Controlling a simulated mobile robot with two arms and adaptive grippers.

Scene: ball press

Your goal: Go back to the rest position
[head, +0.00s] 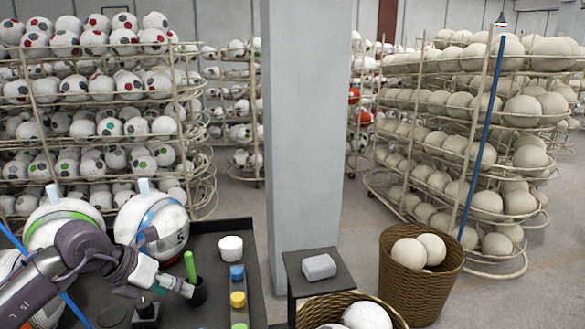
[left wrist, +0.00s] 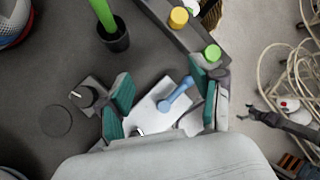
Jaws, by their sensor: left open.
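My left gripper (head: 146,302) hangs over the dark table at the lower left of the head view. In the left wrist view the left gripper (left wrist: 163,100) has its two green-padded fingers wide apart, with nothing held between them. Below the fingers lie a white flat piece (left wrist: 158,108) and a small blue handled tool (left wrist: 176,94), apart from the pads. The right gripper does not show in the head view.
A pillar (head: 305,120), a basket (head: 420,285) and ball racks stand beyond.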

